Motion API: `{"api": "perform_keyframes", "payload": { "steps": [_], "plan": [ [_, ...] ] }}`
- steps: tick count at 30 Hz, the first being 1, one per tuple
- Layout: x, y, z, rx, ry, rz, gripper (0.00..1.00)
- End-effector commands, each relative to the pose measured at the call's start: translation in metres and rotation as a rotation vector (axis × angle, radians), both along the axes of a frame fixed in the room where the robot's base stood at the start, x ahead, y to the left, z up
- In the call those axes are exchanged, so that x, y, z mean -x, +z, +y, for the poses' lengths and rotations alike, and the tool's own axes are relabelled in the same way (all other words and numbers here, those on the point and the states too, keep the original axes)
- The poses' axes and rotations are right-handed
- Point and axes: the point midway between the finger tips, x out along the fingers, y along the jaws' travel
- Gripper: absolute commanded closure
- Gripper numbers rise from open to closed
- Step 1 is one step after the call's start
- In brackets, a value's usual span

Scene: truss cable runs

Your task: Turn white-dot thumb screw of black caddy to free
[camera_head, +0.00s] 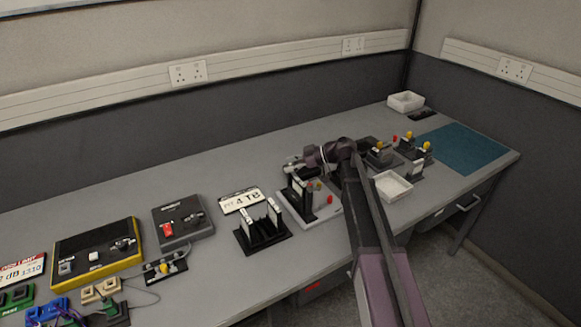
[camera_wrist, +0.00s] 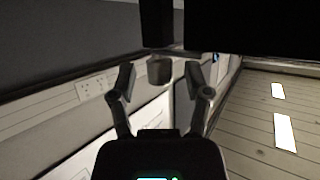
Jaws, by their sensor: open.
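My gripper (camera_head: 294,165) is at the left end of my arm in the head view, just above and behind a black upright stand (camera_head: 297,198) on a pale base plate. This stand may be the black caddy; small red and yellow knobs show beside it. In the wrist view my gripper (camera_wrist: 160,78) has its two fingers spread apart. A small dark grey block (camera_wrist: 159,71) shows between the fingertips, with a gap on both sides. It may be a thumb screw. A large black shape (camera_wrist: 250,25) fills the top right. No white dot can be made out.
A black slotted holder (camera_head: 262,240) stands left of the stand. More stands with yellow and red knobs (camera_head: 380,155) and a white tray (camera_head: 392,186) are to the right of my arm. A yellow-edged box (camera_head: 97,254) lies far left.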

Motion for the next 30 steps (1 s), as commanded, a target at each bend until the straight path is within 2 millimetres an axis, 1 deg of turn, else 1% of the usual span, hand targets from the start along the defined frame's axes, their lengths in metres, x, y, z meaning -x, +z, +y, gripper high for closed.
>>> {"api": "perform_keyframes", "payload": {
  "steps": [8,9,11,12,15,23,30],
  "plan": [
    [0.0,-0.0001,0.0009,0.0,0.0,0.0,0.37],
    [0.0,-0.0001,0.0009,0.0,0.0,0.0,0.43],
    [0.0,-0.0001,0.0009,0.0,0.0,0.0,0.61],
    [0.0,-0.0001,0.0009,0.0,0.0,0.0,0.73],
    [0.0001,-0.0001,0.0009,0.0,0.0,0.0,1.0],
    [0.0004,-0.0001,0.0011,0.0,-0.003,0.0,1.0],
    [0.0019,-0.0002,0.0011,0.0,-0.058,-0.001,1.0]
  ]
}}
